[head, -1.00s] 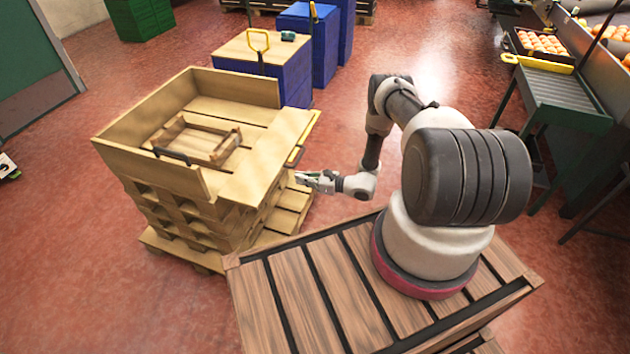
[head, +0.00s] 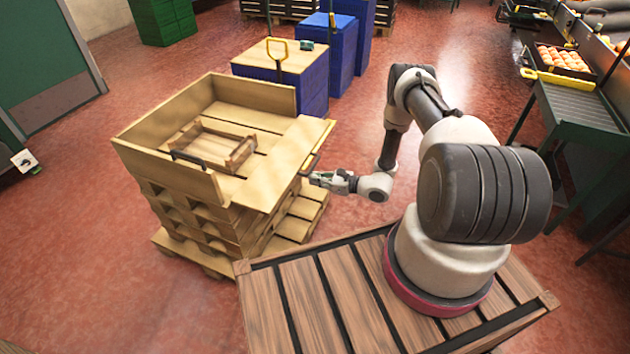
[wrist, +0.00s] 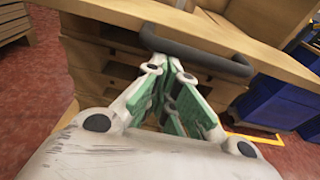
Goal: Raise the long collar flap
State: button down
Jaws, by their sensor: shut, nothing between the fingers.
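The long collar flap (head: 278,165) is a pale wooden board folded outward, lying about level along the right side of the wooden collar (head: 150,125) on the pallet stack. A dark bar handle sits at its outer edge; the handle (wrist: 195,50) crosses the upper middle of the wrist view, with the flap (wrist: 225,35) behind it. My gripper (head: 316,179) is at the flap's outer side, just below the handle in the picture. In the wrist view my gripper (wrist: 173,62) has its green-padded fingers shut and empty, tips close under the bar. I cannot tell whether they touch it.
A small wooden crate (head: 205,145) lies inside the collar. Blue boxes (head: 290,85) stand behind it. My base's slatted deck is in front. Red floor lies open between.

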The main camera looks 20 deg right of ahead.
jog(key=w+a+r+g+h, duration=0.1)
jog(key=a+r+g+h, duration=0.15)
jog(key=r, duration=0.45)
jog(key=w+a+r+g+h, duration=0.1)
jog(key=w+r+g+h, duration=0.15)
jog(key=r, duration=0.45)
jog(key=w+a+r, duration=0.8)
jog(key=a, duration=0.2)
jog(key=shift+w+a+r, duration=0.25)
jog(key=shift+w+a, duration=0.15)
